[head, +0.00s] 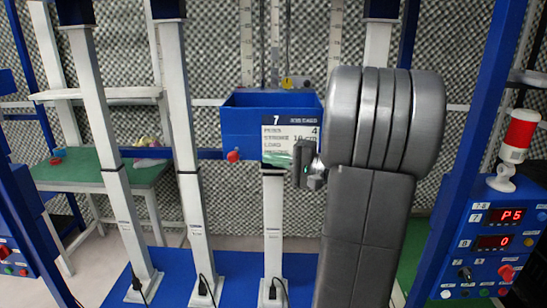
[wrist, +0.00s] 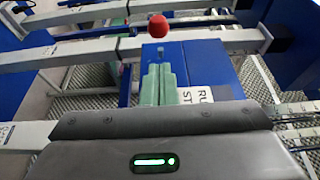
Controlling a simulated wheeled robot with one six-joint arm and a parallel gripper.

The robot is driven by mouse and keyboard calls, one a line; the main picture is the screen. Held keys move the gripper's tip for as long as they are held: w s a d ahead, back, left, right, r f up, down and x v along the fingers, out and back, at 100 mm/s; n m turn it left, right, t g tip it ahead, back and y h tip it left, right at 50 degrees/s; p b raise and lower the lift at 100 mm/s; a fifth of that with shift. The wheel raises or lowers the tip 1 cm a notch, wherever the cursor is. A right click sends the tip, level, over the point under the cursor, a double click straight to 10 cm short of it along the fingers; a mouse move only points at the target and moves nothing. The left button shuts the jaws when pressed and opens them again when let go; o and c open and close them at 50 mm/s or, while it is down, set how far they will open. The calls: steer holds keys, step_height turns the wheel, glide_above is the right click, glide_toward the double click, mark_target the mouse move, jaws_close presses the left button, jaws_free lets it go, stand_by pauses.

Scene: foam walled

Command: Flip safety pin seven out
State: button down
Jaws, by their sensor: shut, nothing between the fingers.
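The red knob of a safety pin (head: 233,156) sticks out at the lower left of the blue box (head: 240,125) whose plate (head: 291,133) reads 7. In the wrist view the red knob (wrist: 157,25) stands beyond my fingertips, with a visible gap. My gripper (head: 278,158) is at the lower edge of the plate, right of the knob, its fingers towards the left. In the wrist view my gripper (wrist: 158,72) has its pale green fingers together, with nothing between them. The pin's shaft is not clearly visible.
A white post (head: 273,230) stands below the box, with more posts (head: 193,180) to the left. A control panel (head: 497,240) with a red-and-white lamp (head: 517,145) is at the right. A green table (head: 90,176) with small objects stands at the back left.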

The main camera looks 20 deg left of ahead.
mark_target(247, 155)
steer(key=a, duration=0.5)
steer(key=w+a+p, duration=0.1)
steer(key=a, duration=0.1)
steer(key=shift+a, duration=0.35)
steer(key=shift+s+f, duration=0.1)
steer(key=shift+s, duration=0.05)
steer(key=shift+s+d+b, duration=0.2)
steer(key=shift+s+b, duration=0.2)
steer(key=shift+s, duration=0.15)
steer(key=shift+s+d+b, duration=0.15)
steer(key=shift+s+b, duration=0.25)
steer(key=shift+s, duration=0.15)
steer(key=shift+f, duration=0.1)
